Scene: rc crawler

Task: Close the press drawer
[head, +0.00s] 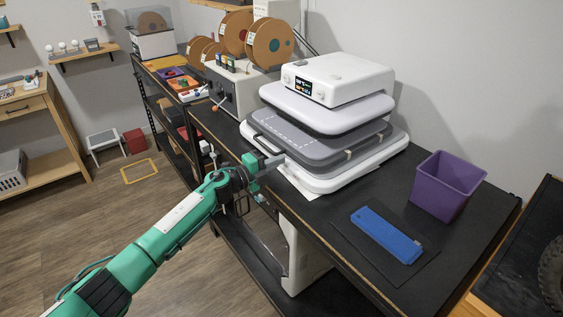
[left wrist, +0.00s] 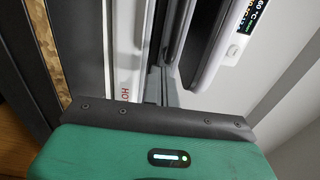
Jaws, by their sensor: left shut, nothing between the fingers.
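The press (head: 345,75) is a white machine with a small display, standing on the black bench. Its grey drawer (head: 372,143) lies between the white base and the upper plate, and its front sticks out past the upper plate toward my left arm. A dark handle (head: 259,138) is at the drawer's front left. My left gripper (head: 274,161) is shut and empty, with its fingertips at the drawer's front edge; I cannot tell whether they touch. In the left wrist view, the fingers (left wrist: 160,87) point at the press, seen sideways. My right gripper is not in view.
A purple bin (head: 446,187) and a blue flat block (head: 386,235) on a dark mat stand on the bench right of the press. Orange spools (head: 270,42) on a machine stand behind left. Open floor lies left of the bench.

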